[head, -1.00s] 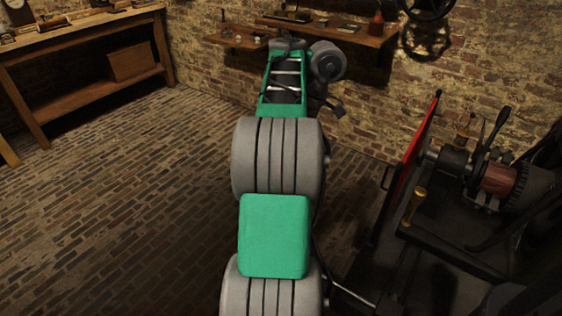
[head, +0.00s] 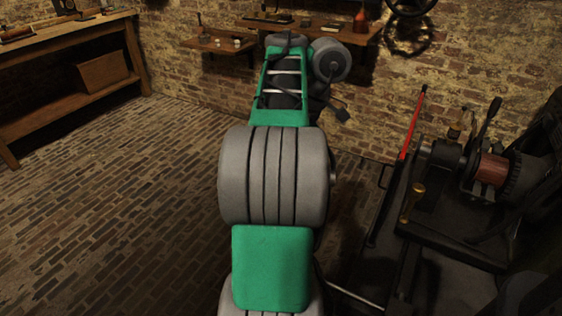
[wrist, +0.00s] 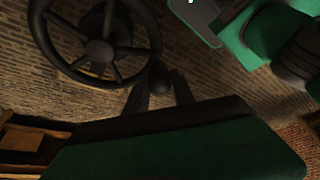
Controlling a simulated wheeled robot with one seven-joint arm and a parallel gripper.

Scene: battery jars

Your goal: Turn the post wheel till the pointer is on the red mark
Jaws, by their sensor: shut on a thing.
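In the wrist view, a dark spoked wheel (wrist: 99,50) fills the upper left, cut off by the top edge. A dark round knob (wrist: 158,76) sits beside its rim at the lower right. My gripper (wrist: 159,90) has one finger on each side of this knob and is shut on it. In the head view, the lower part of a dark wheel (head: 411,6) shows at the top edge against the brick wall. My gripper is hidden or out of frame there. I make out neither the pointer nor the red mark.
A dark machine (head: 480,170) with a red upright part (head: 413,125) stands close on the right. A wooden bench (head: 70,45) is at the left. The brick floor (head: 110,210) between is clear.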

